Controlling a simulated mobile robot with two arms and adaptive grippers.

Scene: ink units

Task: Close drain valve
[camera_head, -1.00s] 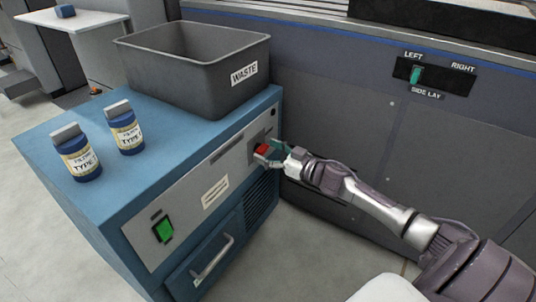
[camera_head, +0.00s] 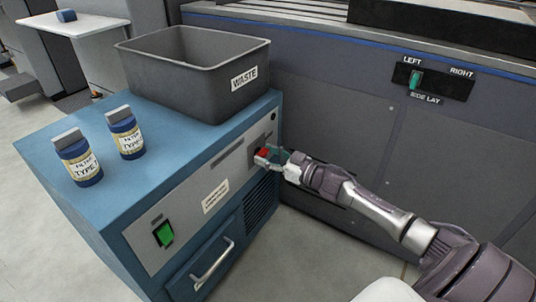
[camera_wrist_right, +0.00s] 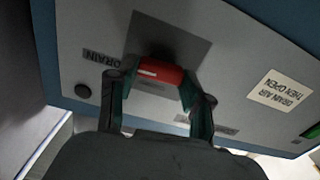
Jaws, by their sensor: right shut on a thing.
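The drain valve handle (camera_head: 262,153) is a small red grip on the front panel of the blue unit. In the right wrist view the red handle (camera_wrist_right: 160,72) lies across a dark square plate (camera_wrist_right: 168,45), near a label reading DRAIN (camera_wrist_right: 103,56). My right gripper (camera_head: 269,155) reaches in from the right and is at the handle. In the wrist view its two fingers (camera_wrist_right: 155,92) stand on either side of the red handle, shut on it. The left gripper is not in view.
The blue unit (camera_head: 75,215) carries a grey WASTE bin (camera_head: 190,85) and two blue filter bottles (camera_head: 126,132) on top. A green switch (camera_head: 163,234) and a drawer handle (camera_head: 212,265) are on its front. A dark machine (camera_head: 330,120) stands behind my right arm.

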